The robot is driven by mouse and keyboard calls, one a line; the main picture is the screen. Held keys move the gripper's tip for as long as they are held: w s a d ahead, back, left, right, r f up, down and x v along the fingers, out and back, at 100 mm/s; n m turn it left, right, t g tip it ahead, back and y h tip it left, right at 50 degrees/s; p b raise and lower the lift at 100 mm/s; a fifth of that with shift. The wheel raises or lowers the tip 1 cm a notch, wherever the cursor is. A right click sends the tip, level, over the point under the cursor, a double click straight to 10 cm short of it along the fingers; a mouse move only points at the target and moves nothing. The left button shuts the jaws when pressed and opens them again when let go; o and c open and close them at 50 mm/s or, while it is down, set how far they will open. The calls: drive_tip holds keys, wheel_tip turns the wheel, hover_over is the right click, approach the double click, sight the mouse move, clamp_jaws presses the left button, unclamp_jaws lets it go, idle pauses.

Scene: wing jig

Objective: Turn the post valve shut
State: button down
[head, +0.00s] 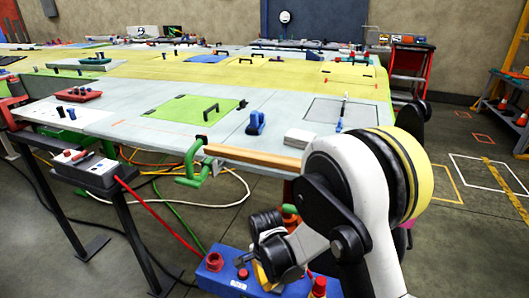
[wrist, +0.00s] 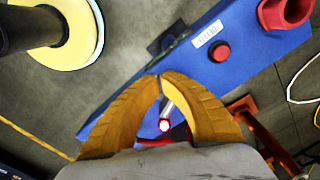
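My gripper (wrist: 160,78) has its yellow fingers drawn together, tips meeting or nearly meeting, over a blue box (wrist: 120,108). A short silver rod (wrist: 168,107) with a pale, red-edged end shows in the gap between the fingers. I cannot tell whether it is the post valve's handle, or whether the fingers touch it. A dark square part (wrist: 157,48) lies just beyond the tips. In the head view my gripper (head: 268,274) is low beside the blue box (head: 222,278), partly hidden by my arm. No part is clearly recognisable as the post valve.
The blue box carries a red button (wrist: 219,52) and a red cup-like fitting (wrist: 285,12). A work table (head: 145,125) with a wooden strip (head: 255,157) along its edge stands behind. A red hose (head: 150,213) and loose cables lie left. Open floor is at right.

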wheel_tip(320, 180, down, 2)
drive_tip(key=shift+f+b, duration=0.2)
drive_tip(key=shift+b, duration=0.5)
drive_tip(key=shift+r, duration=0.1)
drive_tip(key=shift+w+d, duration=0.4)
drive_tip(key=shift+w, duration=0.1)
idle(0.5)
